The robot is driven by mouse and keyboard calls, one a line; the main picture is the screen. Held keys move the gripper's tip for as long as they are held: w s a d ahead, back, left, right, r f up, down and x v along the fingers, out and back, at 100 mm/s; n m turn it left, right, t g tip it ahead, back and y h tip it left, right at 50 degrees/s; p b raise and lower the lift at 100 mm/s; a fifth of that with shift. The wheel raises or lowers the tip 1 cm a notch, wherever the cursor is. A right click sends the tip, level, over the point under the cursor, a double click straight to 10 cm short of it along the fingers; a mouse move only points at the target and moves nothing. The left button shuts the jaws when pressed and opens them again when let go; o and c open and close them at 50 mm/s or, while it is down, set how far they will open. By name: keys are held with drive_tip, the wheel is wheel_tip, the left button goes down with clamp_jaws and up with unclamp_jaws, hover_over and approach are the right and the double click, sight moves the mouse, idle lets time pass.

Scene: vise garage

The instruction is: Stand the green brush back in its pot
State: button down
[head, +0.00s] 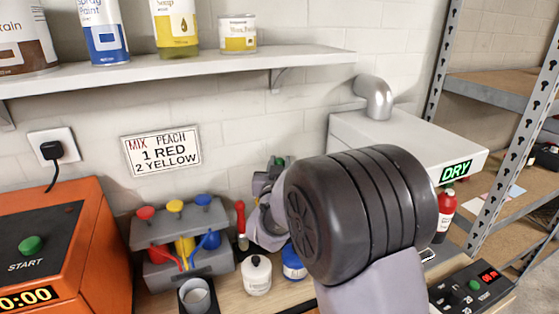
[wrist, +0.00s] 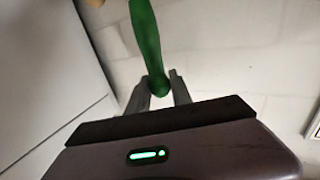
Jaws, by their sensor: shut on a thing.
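The green brush (wrist: 147,35) shows in the wrist view as a green handle with its rounded end between my two fingers. My gripper (wrist: 159,88) is shut on it. In the head view my gripper (head: 268,190) is beyond my large dark arm joint, above the back of the bench. Only a small green bit of the brush (head: 280,161) shows there; the rest is hidden. A red-handled brush (head: 240,220) stands upright at the back of the bench, left of my gripper. I cannot make out the green brush's pot; my arm covers part of the bench.
A paint dispenser (head: 180,235) with red, yellow and blue knobs stands left. A grey cup (head: 196,296), white bottle (head: 256,277) and blue container (head: 293,262) are in front. An orange machine (head: 65,250) is far left. A shelf (head: 180,70) hangs above; a grey DRY unit (head: 400,145) is right.

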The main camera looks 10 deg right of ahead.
wheel_tip(320, 180, down, 4)
drive_tip(key=b, duration=0.3)
drive_tip(key=shift+f, duration=0.2)
wheel_tip(320, 180, down, 4)
drive_tip(key=b, duration=0.4)
drive_tip(key=shift+b, duration=0.35)
drive_tip(key=c, duration=1.1)
unclamp_jaws()
drive_tip(key=p+v, duration=0.1)
drive_tip(key=v, duration=1.6)
drive_tip(key=shift+s+r, duration=0.15)
drive_tip(key=shift+s, duration=0.05)
